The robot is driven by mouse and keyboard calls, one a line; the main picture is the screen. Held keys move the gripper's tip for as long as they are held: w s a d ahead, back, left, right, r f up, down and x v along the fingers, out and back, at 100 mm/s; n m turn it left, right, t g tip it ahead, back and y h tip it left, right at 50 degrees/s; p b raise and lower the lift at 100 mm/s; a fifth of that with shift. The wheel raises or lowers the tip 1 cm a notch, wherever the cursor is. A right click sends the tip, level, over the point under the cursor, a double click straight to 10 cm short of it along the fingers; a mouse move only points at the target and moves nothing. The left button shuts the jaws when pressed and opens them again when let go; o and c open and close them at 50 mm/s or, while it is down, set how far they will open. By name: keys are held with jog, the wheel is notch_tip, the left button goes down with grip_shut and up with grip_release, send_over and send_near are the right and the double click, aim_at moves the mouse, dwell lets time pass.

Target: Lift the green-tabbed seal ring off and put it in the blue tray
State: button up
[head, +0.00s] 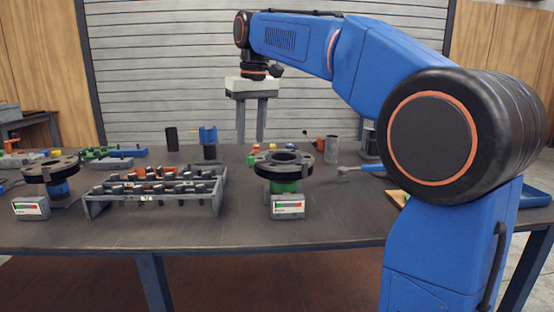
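A dark flange (268,170) with an open bore sits on a green pipe stub (284,187) right of the table's middle, with bolt-like pieces standing on its top. I cannot clearly make out the green-tabbed seal ring; a small green piece (250,161) shows at the flange's left edge, and I cannot tell if it is the tab. A blue tray (535,198) shows partly at the right table edge, mostly hidden behind my arm. My gripper (251,136) hangs above and behind the flange, pointing down, fingers apart with nothing between them.
A grey rack (152,208) with several dark pieces stands left of the flange. Another flange (50,168) on a blue stub is at far left. A white-faced meter box (288,206) stands before the green stub. Dark and grey cylinders (331,150) stand behind. The front table strip is clear.

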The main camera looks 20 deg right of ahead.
aim_at(251, 156)
jog(key=shift+w+f, duration=0.2)
jog(key=shift+f, duration=1.2)
jog(key=shift+w+f, duration=0.2)
jog(key=shift+f, duration=1.15)
jog(key=shift+c, duration=0.2)
grip_shut()
